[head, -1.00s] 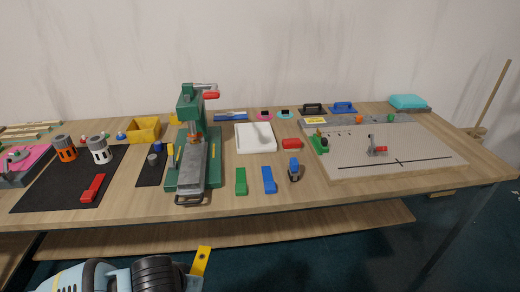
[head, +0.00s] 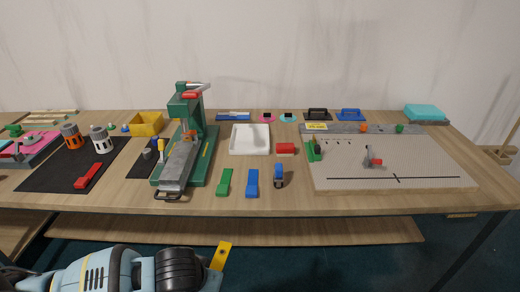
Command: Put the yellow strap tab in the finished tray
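The yellow strap tab (head: 221,255) is a small yellow strip with a hole near its top end. It stands up at the tip of my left gripper (head: 214,278), low in the head view, in front of the workbench edge. The fingers are shut on its lower end, which is partly hidden. A white shallow tray (head: 250,139), which looks empty, lies on the bench right of the green press; I see no label marking it as the finished tray. My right gripper is not in view.
The green press (head: 187,145) stands left of the white tray. Green (head: 224,182) and blue (head: 252,183) strips lie in front of the tray. A yellow bin (head: 147,123) and a large grey board (head: 395,165) flank this area.

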